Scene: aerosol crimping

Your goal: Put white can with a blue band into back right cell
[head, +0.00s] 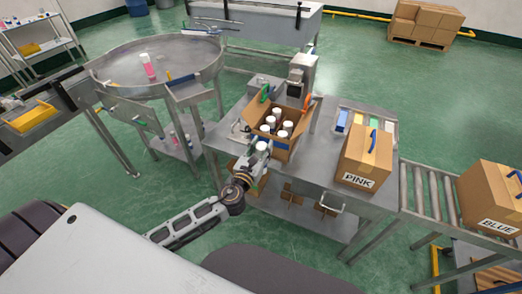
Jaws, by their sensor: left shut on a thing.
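My left gripper (256,158) is in front of the open cardboard box (285,154) on the steel table. It is shut on a can (262,146) whose white top shows at the box's near left side. The gripper hides most of this can, and I cannot make out its blue band. Several white-topped cans (288,125) stand upright inside the box. The cell walls are too small to tell apart, and I cannot tell if the held can is over the box's rim or just outside it. My right gripper is not in view.
A closed box marked PINK (362,160) stands to the right on the table (325,128). A box marked BLUE (493,200) sits on the roller conveyor (428,192). A round steel table (188,56) with a pink and white can (148,66) is at the back left.

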